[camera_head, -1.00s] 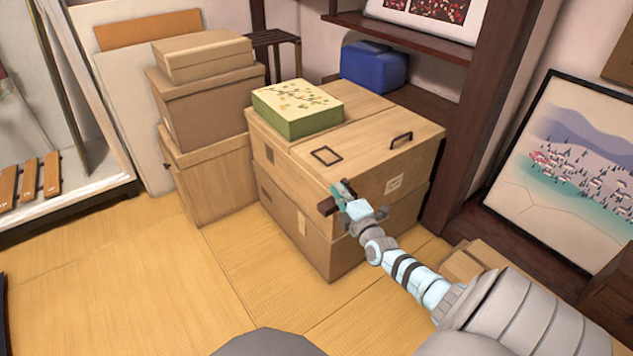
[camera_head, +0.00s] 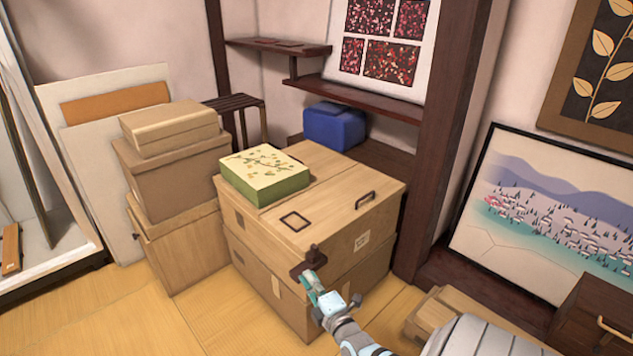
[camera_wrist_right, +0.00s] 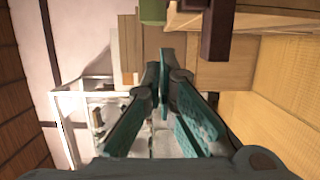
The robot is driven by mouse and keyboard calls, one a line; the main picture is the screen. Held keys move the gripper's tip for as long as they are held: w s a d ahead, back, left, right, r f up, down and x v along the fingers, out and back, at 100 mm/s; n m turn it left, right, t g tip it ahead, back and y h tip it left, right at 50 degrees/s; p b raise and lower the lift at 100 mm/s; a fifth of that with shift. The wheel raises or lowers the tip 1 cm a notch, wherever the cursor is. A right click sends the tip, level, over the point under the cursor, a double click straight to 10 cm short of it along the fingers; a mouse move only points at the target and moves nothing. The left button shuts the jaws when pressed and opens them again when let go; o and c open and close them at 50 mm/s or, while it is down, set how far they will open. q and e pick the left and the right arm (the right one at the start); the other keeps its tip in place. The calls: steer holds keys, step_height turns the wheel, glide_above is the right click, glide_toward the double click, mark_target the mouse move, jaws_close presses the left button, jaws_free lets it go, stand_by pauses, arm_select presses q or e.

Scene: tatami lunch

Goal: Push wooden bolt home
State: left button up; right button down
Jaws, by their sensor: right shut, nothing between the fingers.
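The dark wooden bolt (camera_head: 308,262) sits at the near front corner of the upper wooden box (camera_head: 335,225) and stands out a little from it. In the right wrist view, a dark brown bar that looks like the bolt (camera_wrist_right: 217,30) hangs at the top, right of the fingers. My right gripper (camera_head: 309,281) is shut and empty just in front of the bolt; whether it touches cannot be told from the head view. In the wrist view, the right gripper's teal fingers (camera_wrist_right: 163,78) meet with nothing between them, apart from the bar. My left gripper is not in view.
A green patterned box (camera_head: 262,178) lies on the upper wooden box. Stacked boxes (camera_head: 175,160) stand to the left and a blue bundle (camera_head: 334,128) behind. A dark post (camera_head: 445,140) and a landscape picture (camera_head: 560,215) are on the right. Tatami (camera_head: 130,318) is open at front left.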

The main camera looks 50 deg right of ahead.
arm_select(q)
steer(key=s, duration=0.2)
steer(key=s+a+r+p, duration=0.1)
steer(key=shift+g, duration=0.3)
arm_select(e)
steer(key=v, duration=0.3)
steer(key=shift+s+a, duration=0.15)
steer(key=shift+s, duration=0.2)
